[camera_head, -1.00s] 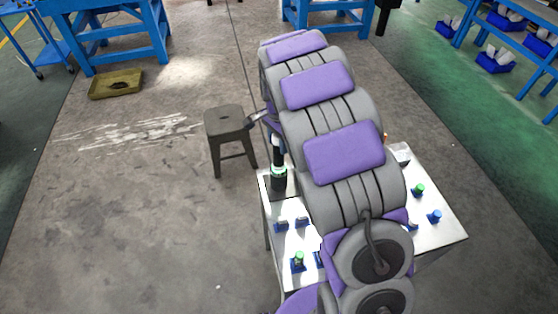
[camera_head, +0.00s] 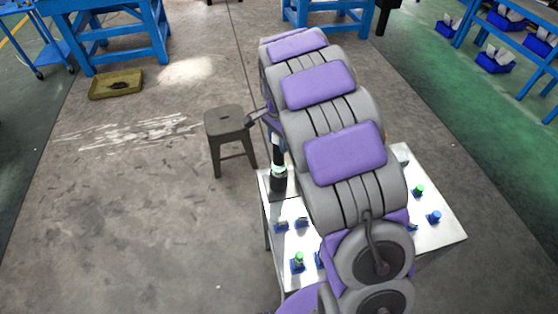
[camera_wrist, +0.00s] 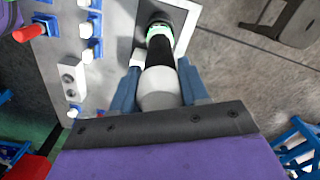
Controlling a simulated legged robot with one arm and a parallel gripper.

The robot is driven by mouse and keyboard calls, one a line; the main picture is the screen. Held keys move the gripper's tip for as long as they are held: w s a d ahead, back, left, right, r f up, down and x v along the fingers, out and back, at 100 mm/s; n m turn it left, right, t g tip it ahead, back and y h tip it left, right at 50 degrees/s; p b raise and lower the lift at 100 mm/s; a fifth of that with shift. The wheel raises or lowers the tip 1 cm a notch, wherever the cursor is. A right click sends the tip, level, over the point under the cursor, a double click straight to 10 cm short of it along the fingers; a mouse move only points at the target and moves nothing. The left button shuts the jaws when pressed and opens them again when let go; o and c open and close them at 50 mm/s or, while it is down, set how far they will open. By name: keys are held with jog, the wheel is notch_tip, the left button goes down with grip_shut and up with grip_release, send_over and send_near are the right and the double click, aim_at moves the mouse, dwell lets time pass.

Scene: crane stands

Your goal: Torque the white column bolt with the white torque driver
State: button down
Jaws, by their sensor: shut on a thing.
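In the wrist view, my gripper (camera_wrist: 160,90) has its two blue fingers shut on the white end of the torque driver (camera_wrist: 159,88). The driver's black shaft (camera_wrist: 160,52) runs away from the fingers toward a pale green ring (camera_wrist: 152,32) over a dark opening. In the head view, the black shaft stands upright (camera_head: 276,150) above the green-ringed black holder (camera_head: 278,180) at the table's left edge. My arm hides most of the gripper there. White-topped pegs in blue holders (camera_wrist: 87,30) show in the wrist view. I cannot tell which is the white column bolt.
The metal table (camera_head: 440,232) carries small blue holders, some with green tops (camera_head: 298,259). A grey bracket with two holes (camera_wrist: 70,82) and a red-ended part (camera_wrist: 27,33) lie left in the wrist view. A stool (camera_head: 226,125) stands left of the table.

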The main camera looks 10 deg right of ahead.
jog(key=shift+r+p, duration=2.55)
jog(key=shift+r, duration=2.75)
jog(key=shift+f, duration=0.1)
